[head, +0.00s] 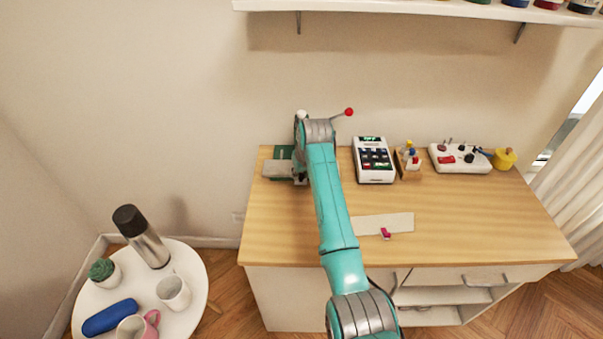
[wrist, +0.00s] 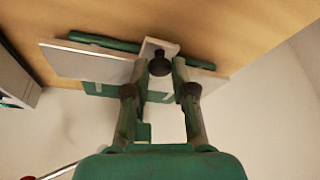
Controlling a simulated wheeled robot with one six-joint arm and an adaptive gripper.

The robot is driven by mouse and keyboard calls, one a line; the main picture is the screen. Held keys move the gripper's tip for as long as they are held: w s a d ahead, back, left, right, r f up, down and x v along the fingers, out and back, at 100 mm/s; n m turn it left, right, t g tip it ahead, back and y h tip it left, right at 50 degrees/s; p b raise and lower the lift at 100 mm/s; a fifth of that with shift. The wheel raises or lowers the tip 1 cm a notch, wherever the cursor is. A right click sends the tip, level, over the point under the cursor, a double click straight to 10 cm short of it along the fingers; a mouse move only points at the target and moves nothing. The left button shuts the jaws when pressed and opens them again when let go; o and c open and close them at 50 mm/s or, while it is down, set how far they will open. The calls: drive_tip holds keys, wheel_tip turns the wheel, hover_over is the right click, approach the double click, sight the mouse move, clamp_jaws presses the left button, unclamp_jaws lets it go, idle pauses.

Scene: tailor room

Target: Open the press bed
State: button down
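The press (head: 277,169) stands at the back left corner of the wooden table, with a pale grey plate over a green base. My arm hides its right part in the head view. In the wrist view its grey plate (wrist: 92,66) lies flat with green parts below, and a dark round knob (wrist: 160,66) sits on a light bracket at its edge. My gripper (wrist: 161,70) is open, its two fingers on either side of the knob with small gaps showing. A lever with a red ball (head: 349,112) shows beside my wrist in the head view.
Right of the press stand a white keypad device (head: 374,160), a small wooden holder (head: 408,161), a white control box (head: 459,158) and a yellow pot (head: 504,158). A shelf (head: 420,8) hangs above. A round side table (head: 195,282) with a flask and cups is left.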

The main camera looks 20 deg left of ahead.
drive_tip(key=c, duration=1)
unclamp_jaws()
drive_tip(key=shift+o, duration=0.2)
drive_tip(key=v, duration=1.2)
drive_tip(key=shift+f, duration=0.1)
